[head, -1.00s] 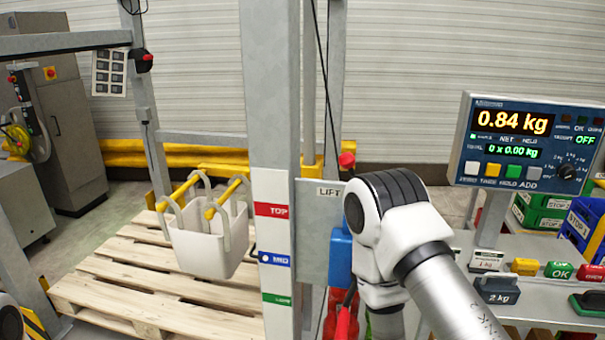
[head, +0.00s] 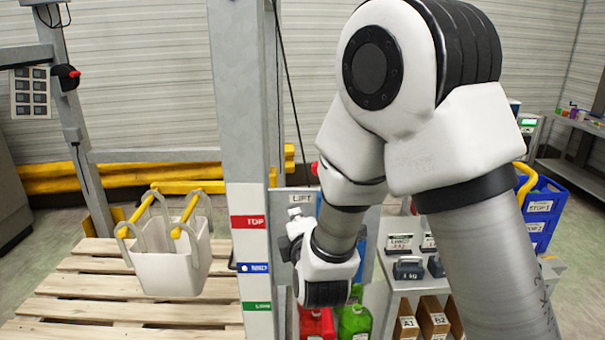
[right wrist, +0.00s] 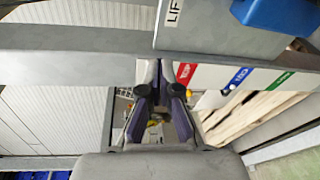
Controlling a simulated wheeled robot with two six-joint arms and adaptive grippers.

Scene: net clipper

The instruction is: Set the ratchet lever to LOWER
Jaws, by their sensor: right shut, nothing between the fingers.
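A red ball knob, possibly the ratchet lever's end, shows as a sliver (head: 315,169) beside my right arm, above the grey plate (head: 283,203) labelled LIFT. The rest of the lever and any LOWER mark are hidden or out of view. The LIFT plate also shows at the top of the right wrist view (right wrist: 205,28), with a blue housing (right wrist: 280,12) on it. My right gripper (head: 294,228) is in front of the plate near the post; its fingers are hard to make out in the head view. In the right wrist view its dark fingers (right wrist: 158,108) are shut and empty. My left gripper is out of view.
A grey post (head: 238,95) carries a board (head: 248,238) with TOP, a blue label and a green label. A white bucket (head: 170,268) with yellow bars hangs over a wooden pallet (head: 75,290). Red (head: 318,325) and green (head: 354,320) containers stand below my right wrist.

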